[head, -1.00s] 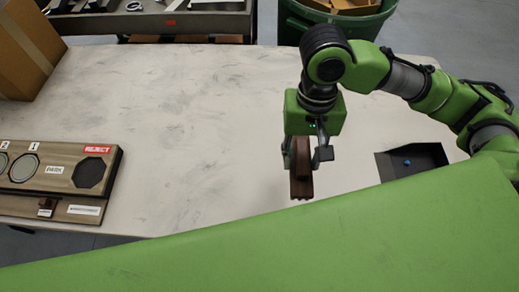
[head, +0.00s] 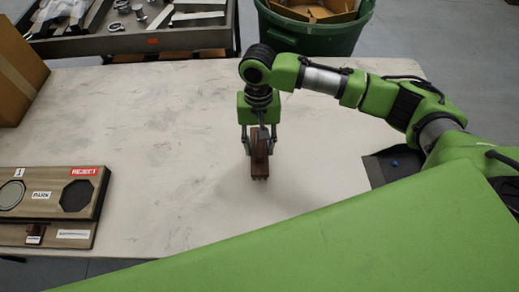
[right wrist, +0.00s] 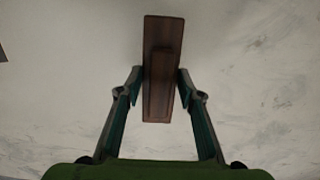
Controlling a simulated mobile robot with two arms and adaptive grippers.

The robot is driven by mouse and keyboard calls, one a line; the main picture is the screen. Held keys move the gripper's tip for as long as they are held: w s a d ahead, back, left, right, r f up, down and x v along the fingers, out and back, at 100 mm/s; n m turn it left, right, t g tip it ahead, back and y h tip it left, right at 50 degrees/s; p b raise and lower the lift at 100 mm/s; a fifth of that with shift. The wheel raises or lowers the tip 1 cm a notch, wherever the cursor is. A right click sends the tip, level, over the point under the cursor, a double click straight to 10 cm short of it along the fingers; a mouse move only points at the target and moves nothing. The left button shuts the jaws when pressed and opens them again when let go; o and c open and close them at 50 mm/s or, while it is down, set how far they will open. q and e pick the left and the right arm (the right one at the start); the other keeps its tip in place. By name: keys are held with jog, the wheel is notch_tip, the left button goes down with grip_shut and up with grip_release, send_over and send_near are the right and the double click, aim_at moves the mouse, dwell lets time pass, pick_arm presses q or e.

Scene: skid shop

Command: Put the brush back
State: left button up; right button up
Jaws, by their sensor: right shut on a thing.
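The brush (head: 260,165) is a dark brown wooden block, longer than it is wide. My right gripper (head: 258,142) is shut on it and holds it over the bare middle of the table. In the right wrist view the brush (right wrist: 162,65) stands between the two fingers of the right gripper (right wrist: 161,88), its long side pointing away from the wrist. Whether its lower end touches the table is hard to tell. My left gripper is not in view.
A wooden board (head: 98,190) with round and octagonal recesses and labels such as PARK and REJECT lies at the left. A dark tray (head: 376,170) with a blue bit lies at the right. A cardboard box (head: 18,75) stands at the back left. The table (head: 170,120) between is clear.

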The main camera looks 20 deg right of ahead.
jog(key=shift+f, duration=1.5)
jog(key=shift+f+p, duration=0.1)
jog(key=shift+p, duration=0.2)
jog(key=o, duration=1)
jog(key=r, duration=0.4)
jog(key=w+r, duration=0.1)
jog(key=r, duration=0.3)
jog(key=r+b, duration=0.1)
jog(key=r, duration=0.3)
jog(key=shift+w+d+r, duration=0.1)
jog(key=shift+w+d, duration=0.15)
jog(key=shift+w, duration=0.05)
